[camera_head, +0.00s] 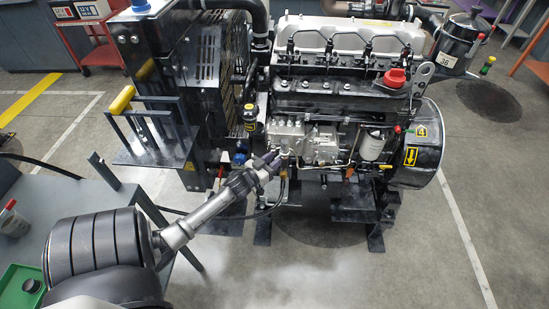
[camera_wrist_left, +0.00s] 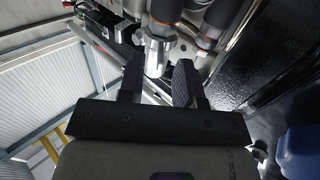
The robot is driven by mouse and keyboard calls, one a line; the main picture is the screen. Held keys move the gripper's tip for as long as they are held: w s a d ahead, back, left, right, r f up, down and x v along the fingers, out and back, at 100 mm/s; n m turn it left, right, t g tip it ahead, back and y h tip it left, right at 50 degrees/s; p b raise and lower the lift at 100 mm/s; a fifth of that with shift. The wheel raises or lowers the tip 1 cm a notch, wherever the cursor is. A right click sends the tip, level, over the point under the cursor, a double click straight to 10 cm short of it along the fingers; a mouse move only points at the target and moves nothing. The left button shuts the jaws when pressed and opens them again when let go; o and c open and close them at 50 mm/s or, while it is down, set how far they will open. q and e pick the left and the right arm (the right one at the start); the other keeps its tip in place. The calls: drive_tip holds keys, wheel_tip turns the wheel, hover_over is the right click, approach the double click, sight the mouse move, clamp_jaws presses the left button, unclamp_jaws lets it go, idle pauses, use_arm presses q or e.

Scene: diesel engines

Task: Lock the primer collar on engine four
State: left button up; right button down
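The engine (camera_head: 340,85) stands on a black frame in the middle of the head view. My left gripper (camera_head: 279,162) reaches its lower left front, beside the silver fuel pump (camera_head: 312,146). In the left wrist view, the two dark fingers (camera_wrist_left: 159,78) are apart, one on each side of a silver cylindrical fitting (camera_wrist_left: 158,58), which may be the primer collar. How the collar is turned is not clear. My right gripper is not in view.
The radiator unit (camera_head: 190,60) stands left of the engine. A hose (camera_head: 262,211) hangs below the gripper.

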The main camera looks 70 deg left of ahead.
use_arm(q)
drive_tip(key=p+v, duration=0.3)
drive_tip(key=v, duration=0.3)
drive_tip(key=shift+s, duration=0.25)
drive_tip(key=shift+d, duration=0.1)
idle(0.4)
